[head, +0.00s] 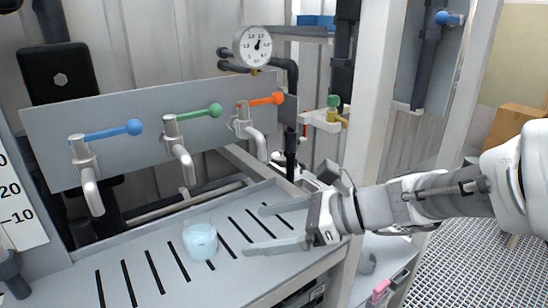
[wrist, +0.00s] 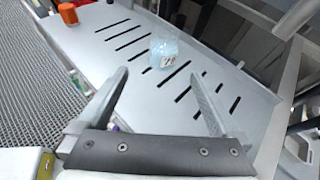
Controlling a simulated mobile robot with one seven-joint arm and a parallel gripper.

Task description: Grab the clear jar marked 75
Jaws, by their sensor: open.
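A clear, bluish jar (head: 199,241) stands on the grey slotted tray in the head view, below the taps. In the wrist view the jar (wrist: 164,51) shows a small white label with dark print, too small to read surely. My gripper (head: 254,229) is open and empty, to the right of the jar, its fingers pointing left towards it. In the wrist view the jar lies beyond and between the fingertips of my gripper (wrist: 165,80), apart from both.
The slotted tray (head: 95,258) carries the jar. Taps with blue (head: 134,127), green (head: 214,110) and orange (head: 277,98) handles hang over its back. A pressure gauge (head: 253,46) is above. A white post (head: 372,110) stands by my arm. An orange object (wrist: 68,13) shows in the wrist view.

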